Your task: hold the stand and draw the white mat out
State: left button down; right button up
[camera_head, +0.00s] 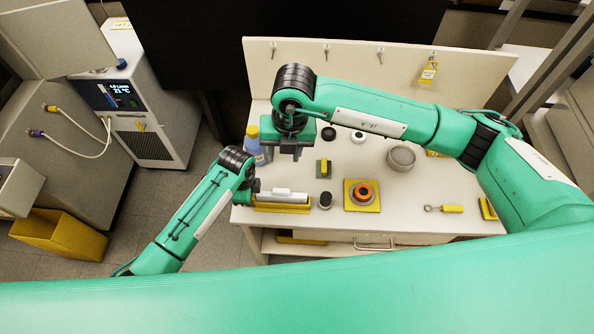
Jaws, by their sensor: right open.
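A yellow stand (283,207) sits at the table's front left edge. A white piece (292,195), which seems to be the white mat, lies along its top; I cannot tell whether it is flat or rolled. My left gripper (257,188) is at the left end of the stand and white piece. Its fingers are too small and hidden to show whether it touches or grips either one. My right gripper (283,154) is open, with its fingers pointing down, above the table's left part and behind the stand. I see nothing between its fingers.
A bottle (254,146) stands left of the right gripper. A grey-and-yellow block (323,168), a dark round piece (325,200) and an orange ring on a yellow plate (362,207) lie to the right. A grey bowl (401,157) is farther back. The table's middle is mostly clear.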

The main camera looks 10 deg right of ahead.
notch_tip(320, 180, down, 4)
jog(key=d+n+y, duration=0.1)
jog(key=n, duration=0.5)
jog(key=n+y, duration=0.2)
jog(key=n, duration=0.9)
send_near(282, 191)
jog(key=shift+t, duration=0.3)
jog(key=x, duration=1)
jog(key=shift+s+a+f, duration=0.1)
jog(key=shift+s+f, duration=0.15)
jog(key=shift+f, duration=0.05)
grip_shut()
